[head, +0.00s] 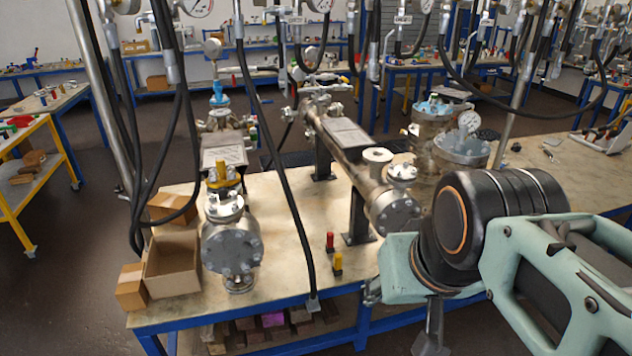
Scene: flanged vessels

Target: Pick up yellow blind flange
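A small yellow piece with a dark lower part (338,263) stands upright on the table near its front edge. It is the only loose yellow piece I see on this tabletop; it is too small to tell whether it is a blind flange. A similar red piece (330,242) stands just behind it. My gripper (431,345) hangs at the bottom of the head view, right of the yellow piece and apart from it. Its fingers are partly cut off by the frame edge, so their opening and anything between them cannot be made out.
The wooden table (285,270) carries a left flanged vessel (232,245) with a yellow valve top, a long horizontal vessel (365,180) and blue-topped vessels (432,125). An open cardboard box (172,265) sits at the left. A black hose (290,205) hangs to the table's front, left of the yellow piece.

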